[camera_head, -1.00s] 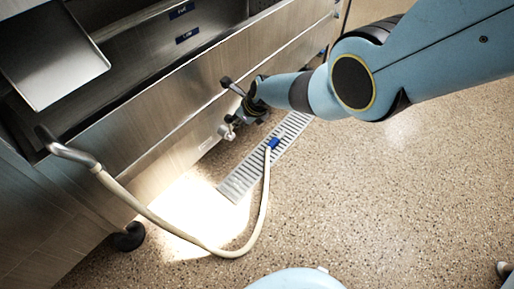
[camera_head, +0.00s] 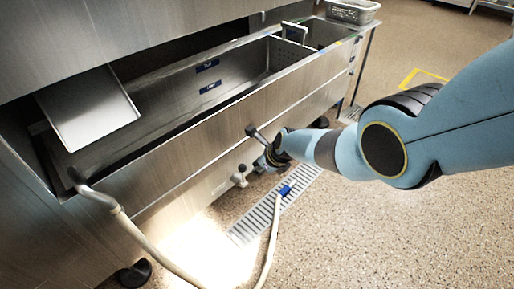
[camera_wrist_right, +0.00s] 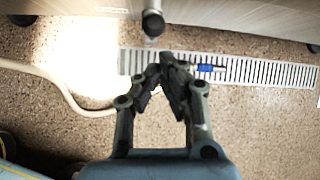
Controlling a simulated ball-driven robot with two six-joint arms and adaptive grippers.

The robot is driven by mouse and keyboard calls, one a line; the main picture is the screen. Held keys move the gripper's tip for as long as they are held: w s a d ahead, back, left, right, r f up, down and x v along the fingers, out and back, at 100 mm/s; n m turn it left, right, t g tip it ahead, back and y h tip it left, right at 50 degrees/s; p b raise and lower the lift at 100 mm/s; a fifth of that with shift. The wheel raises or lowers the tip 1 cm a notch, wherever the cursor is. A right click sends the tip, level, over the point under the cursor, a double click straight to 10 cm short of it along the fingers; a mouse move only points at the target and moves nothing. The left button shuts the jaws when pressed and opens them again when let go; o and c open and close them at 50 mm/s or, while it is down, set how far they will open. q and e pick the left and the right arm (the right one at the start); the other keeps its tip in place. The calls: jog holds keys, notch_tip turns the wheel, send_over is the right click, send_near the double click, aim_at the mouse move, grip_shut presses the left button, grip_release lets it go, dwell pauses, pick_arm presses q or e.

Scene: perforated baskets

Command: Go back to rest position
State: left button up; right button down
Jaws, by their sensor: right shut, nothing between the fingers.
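My right arm, pale blue with dark joints, comes in from the right in the head view. Its gripper (camera_head: 264,160) is small and partly hidden there, low in front of the steel sink's front panel. In the right wrist view the right gripper (camera_wrist_right: 166,66) has its dark fingertips together, with nothing held between them. It hangs above the floor beside the drain grate (camera_wrist_right: 262,73). My left gripper is in neither view.
The long steel sink (camera_head: 200,138) fills the left and centre. A perforated basket (camera_head: 353,12) stands at its far end. A pale hose (camera_head: 141,241) hangs from a pipe at the left; a blue fitting (camera_head: 287,189) lies over the grate. Open floor (camera_head: 390,235) lies at right.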

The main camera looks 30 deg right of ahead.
notch_tip(320, 180, up, 5)
jog(key=w+p, duration=0.1)
jog(key=p, duration=0.2)
jog(key=s+d+f+n+g+p, duration=0.15)
jog(key=s+f, duration=0.25)
jog(key=s, duration=0.8)
jog(key=s+f+n+g+p, duration=0.15)
jog(key=s+f, duration=0.25)
jog(key=s, duration=0.8)
jog(key=s+f+n+g+p, duration=0.15)
jog(key=s+f, duration=0.25)
jog(key=s, duration=0.8)
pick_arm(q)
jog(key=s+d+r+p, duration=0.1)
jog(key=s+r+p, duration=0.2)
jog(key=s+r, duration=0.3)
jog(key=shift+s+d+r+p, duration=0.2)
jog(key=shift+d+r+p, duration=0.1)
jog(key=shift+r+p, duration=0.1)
pick_arm(e)
jog(key=s+d+r+n+h, duration=0.1)
jog(key=s+d+n, duration=0.1)
jog(key=s+n, duration=0.9)
jog(key=s+d+r+n+g+h, duration=0.1)
jog(key=s+n, duration=1.1)
jog(key=n, duration=0.3)
jog(key=shift+s+d+h, duration=0.3)
jog(key=shift+d, duration=0.1)
